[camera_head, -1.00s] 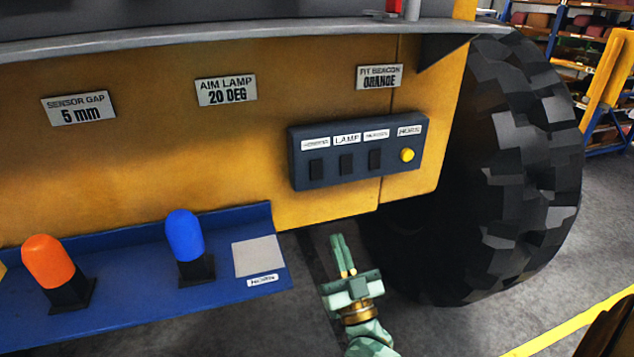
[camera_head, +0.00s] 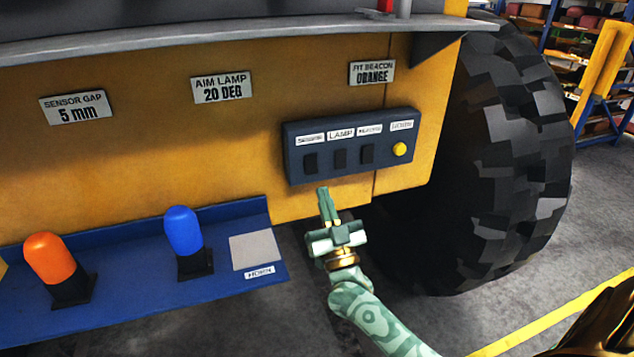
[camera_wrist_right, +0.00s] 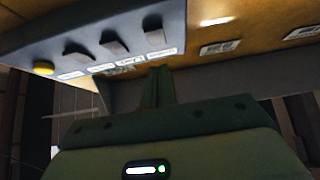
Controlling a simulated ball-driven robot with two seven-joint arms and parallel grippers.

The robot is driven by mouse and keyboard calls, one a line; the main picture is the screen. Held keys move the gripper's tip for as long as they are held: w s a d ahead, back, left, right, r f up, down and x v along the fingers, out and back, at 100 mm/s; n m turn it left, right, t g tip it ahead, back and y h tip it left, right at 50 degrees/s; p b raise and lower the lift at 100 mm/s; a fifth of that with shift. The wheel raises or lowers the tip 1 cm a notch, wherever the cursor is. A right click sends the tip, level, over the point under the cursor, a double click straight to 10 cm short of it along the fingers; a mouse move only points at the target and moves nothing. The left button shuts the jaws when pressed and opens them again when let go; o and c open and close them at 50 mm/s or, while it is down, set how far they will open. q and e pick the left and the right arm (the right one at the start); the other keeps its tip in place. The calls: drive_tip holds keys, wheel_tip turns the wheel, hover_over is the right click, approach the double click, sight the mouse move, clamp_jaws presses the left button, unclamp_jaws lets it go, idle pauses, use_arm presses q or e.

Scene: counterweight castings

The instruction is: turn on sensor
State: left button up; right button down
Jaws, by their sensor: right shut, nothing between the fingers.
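A dark switch panel (camera_head: 296,176) is fixed to the yellow machine side. It carries three black rocker switches and a yellow button (camera_head: 399,149). The leftmost switch (camera_head: 310,163) sits under a blurred label that seems to read SENSOR; the middle switch (camera_head: 340,159) is under LAMP. My right gripper (camera_head: 324,192) is shut and empty, pointing up just below the panel's lower edge, beneath the leftmost switches. In the right wrist view the closed fingertips (camera_wrist_right: 158,72) show near the labels, with the switches (camera_wrist_right: 153,30) beyond; contact is not visible. My left gripper is out of view.
A blue shelf (camera_head: 120,307) with an orange beacon (camera_head: 49,256) and a blue beacon (camera_head: 183,230) stands at the lower left. A big black tyre (camera_head: 515,150) stands right of the panel. A grey ledge (camera_head: 200,42) runs above.

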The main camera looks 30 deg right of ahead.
sight(312, 168)
drive_tip(key=w, duration=0.2)
drive_tip(key=w+d, duration=0.1)
drive_tip(key=w, duration=0.2)
drive_tip(key=shift+d+r+b, duration=0.1)
drive_tip(key=shift+r+b, duration=0.1)
drive_tip(key=shift+b, duration=0.15)
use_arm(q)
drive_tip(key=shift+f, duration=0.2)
